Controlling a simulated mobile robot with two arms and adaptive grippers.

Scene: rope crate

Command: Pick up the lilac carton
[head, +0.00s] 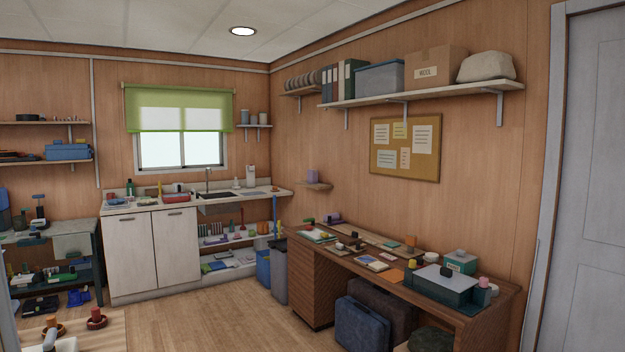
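Neither of my grippers shows in the head view.
The wooden desk (296,262) runs along the right wall, crowded with small items. Suitcases (362,325) stand under it and bins (279,270) by its far end. A sink counter (150,205) is at the back. The wooden floor (210,325) in the middle is clear.

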